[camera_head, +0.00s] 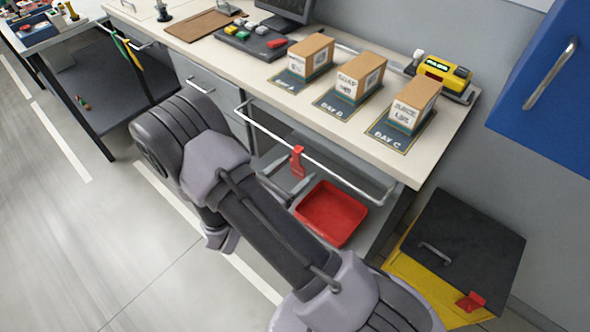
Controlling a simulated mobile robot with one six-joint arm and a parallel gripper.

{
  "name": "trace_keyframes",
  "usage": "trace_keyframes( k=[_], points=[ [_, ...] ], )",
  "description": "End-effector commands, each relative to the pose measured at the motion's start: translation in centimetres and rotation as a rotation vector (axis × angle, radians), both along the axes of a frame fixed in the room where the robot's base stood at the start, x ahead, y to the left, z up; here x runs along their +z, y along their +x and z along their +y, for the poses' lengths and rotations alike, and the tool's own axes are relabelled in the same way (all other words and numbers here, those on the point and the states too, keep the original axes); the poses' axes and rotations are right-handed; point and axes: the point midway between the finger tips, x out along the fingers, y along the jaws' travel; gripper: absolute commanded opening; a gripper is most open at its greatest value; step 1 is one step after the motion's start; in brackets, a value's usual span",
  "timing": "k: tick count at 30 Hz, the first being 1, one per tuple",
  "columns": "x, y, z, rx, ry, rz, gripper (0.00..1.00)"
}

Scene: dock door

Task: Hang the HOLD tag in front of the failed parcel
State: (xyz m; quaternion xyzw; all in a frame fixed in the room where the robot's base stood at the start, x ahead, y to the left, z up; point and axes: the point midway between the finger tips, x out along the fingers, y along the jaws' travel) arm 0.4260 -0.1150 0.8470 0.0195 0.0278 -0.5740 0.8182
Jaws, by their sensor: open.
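A small red tag (297,162) is at the front rail (315,155) of the bench. Any writing on it is too small to read, and I cannot tell whether it hangs on the rail. My gripper (289,181) is open just below and beside it, its grey fingers partly hidden behind my arm. Three cardboard parcels stand on the bench on dark labelled bay mats: a left one (310,55), a middle one (361,74) and a right one (415,104), on the mat marked C. No visible mark shows which parcel failed.
A red tray (331,213) sits below the rail. A yellow device (443,77) with a lit green display stands behind the right parcel. A black-lidded yellow bin (465,245) stands at lower right. A blue cabinet (548,90) juts in at upper right. Floor at left is clear.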

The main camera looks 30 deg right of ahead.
Motion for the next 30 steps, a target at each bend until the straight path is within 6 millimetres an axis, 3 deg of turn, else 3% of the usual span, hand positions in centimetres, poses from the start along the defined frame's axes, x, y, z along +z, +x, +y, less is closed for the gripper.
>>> trace_keyframes(
  k=[5,15,19,24,28,30],
  points=[
    [0.3,-0.4,1.4,0.004,0.0,0.0,0.7],
    [1.2,-4.0,11.3,0.007,0.001,-0.001,0.7],
    [1.3,-5.1,14.3,0.005,0.001,-0.001,0.7],
    [1.2,-5.8,16.2,0.001,0.0,-0.001,0.7],
    [1.2,-6.0,16.4,-0.002,0.002,-0.001,0.7],
    [2.1,-6.0,16.0,-0.046,0.038,-0.021,0.7]
  ],
)
